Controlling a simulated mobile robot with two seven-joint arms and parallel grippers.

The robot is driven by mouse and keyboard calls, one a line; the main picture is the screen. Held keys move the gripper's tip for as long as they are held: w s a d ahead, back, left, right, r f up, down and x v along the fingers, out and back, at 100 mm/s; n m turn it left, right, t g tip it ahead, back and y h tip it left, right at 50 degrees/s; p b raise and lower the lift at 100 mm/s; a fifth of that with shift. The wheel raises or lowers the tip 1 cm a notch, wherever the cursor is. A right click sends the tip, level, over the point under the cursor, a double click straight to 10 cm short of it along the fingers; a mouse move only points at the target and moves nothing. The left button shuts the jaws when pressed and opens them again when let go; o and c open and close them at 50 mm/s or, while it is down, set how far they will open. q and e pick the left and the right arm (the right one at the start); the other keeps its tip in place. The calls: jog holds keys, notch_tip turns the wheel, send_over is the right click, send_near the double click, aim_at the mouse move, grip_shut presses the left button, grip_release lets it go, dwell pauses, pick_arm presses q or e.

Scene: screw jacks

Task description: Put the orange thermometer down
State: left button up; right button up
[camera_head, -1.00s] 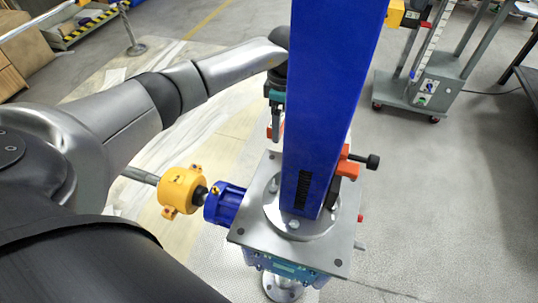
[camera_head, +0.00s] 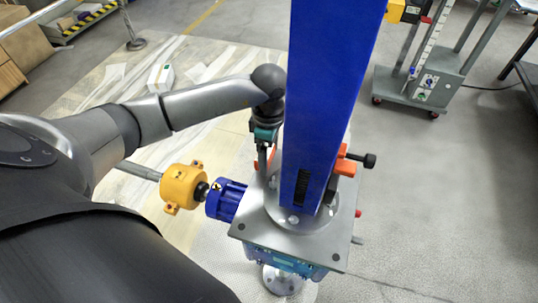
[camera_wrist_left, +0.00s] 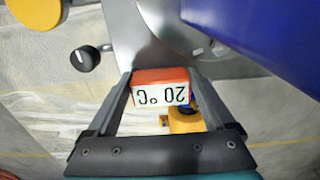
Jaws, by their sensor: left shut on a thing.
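The orange thermometer (camera_wrist_left: 160,92) is a small block with an orange top and a white face reading "20 °C", upside down in the left wrist view. My left gripper (camera_wrist_left: 160,79) is shut on it, one finger on each side. In the head view my left gripper (camera_head: 264,158) points down beside the blue column (camera_head: 325,100), near the left rear edge of the grey top plate (camera_head: 262,226). The thermometer is not clearly visible there, and I cannot tell whether it touches the plate. My right gripper is out of view.
A blue coupling (camera_head: 226,200) and a yellow housing (camera_head: 180,188) on a shaft stick out left of the jack. An orange clamp (camera_head: 346,166) with a black knob (camera_head: 370,161) is right of the column. A wheeled grey stand (camera_head: 415,92) is behind, with open floor around it.

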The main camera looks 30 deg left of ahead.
aim_at(269, 153)
pick_arm(q)
jog(key=shift+f, duration=0.5)
jog(key=shift+f, duration=0.15)
jog(key=o, duration=1.4)
jog(key=shift+o, duration=0.2)
jog(key=shift+r, duration=0.35)
notch_tip(269, 153, up, 12)
jog(key=p, duration=0.1)
jog(key=shift+f, duration=0.15)
